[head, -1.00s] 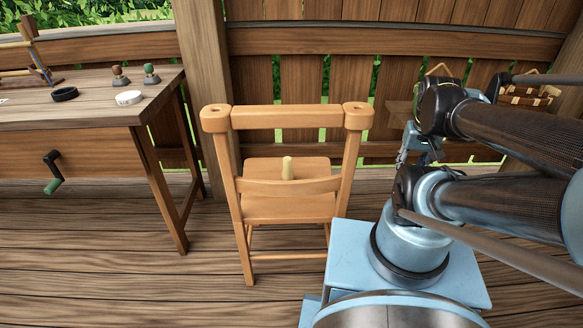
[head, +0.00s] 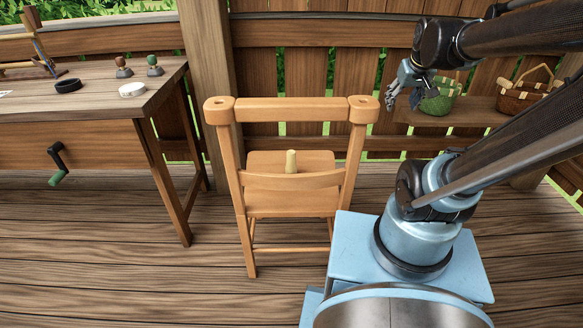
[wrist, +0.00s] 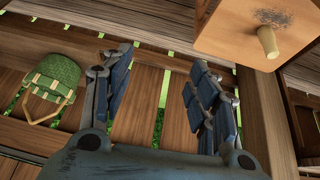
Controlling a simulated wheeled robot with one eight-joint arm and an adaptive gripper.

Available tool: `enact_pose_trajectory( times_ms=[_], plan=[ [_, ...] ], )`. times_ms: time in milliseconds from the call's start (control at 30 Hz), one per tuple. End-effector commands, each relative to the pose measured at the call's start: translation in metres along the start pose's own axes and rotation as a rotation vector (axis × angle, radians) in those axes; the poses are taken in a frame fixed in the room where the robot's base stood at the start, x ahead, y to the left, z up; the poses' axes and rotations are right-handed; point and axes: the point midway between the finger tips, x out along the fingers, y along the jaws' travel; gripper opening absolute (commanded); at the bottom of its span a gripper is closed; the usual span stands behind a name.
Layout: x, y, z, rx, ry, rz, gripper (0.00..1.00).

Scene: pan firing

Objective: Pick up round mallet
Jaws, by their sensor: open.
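A pale, tapered wooden piece, which looks like the round mallet (head: 291,162), stands upright on the seat of a wooden chair (head: 290,206). In the head view the chair's back rail hides its lower end. In the wrist view the mallet (wrist: 268,42) shows at the upper right on the chair seat (wrist: 222,32). My gripper (head: 393,93) is in the air to the right of the chair back, apart from the mallet. In the wrist view my gripper (wrist: 160,60) has its fingers spread with nothing between them.
A workbench (head: 90,98) with small stamps, a black ring and a white disc stands at the left. A shelf (head: 470,115) at the right holds a green basket (head: 438,103) and a brown basket (head: 517,100). A wooden fence closes the back.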

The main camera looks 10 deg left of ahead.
Motion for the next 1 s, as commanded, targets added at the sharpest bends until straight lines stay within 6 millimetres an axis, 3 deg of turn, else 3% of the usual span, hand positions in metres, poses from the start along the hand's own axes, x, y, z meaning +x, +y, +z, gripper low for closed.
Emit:
enact_pose_trajectory(
  times_ms=[33,200,500,767,1000],
  plan=[
    [0.003,-0.008,-0.016,-0.045,-0.003,-0.014,0.54],
    [0.017,-0.039,-0.049,-0.206,-0.042,-0.059,0.54],
    [0.05,-0.112,-0.084,-0.515,-0.141,-0.148,0.54],
    [0.085,-0.188,-0.099,-0.788,-0.222,-0.227,0.54],
    [0.119,-0.265,-0.096,-1.041,-0.293,-0.3,0.54]
  ],
)
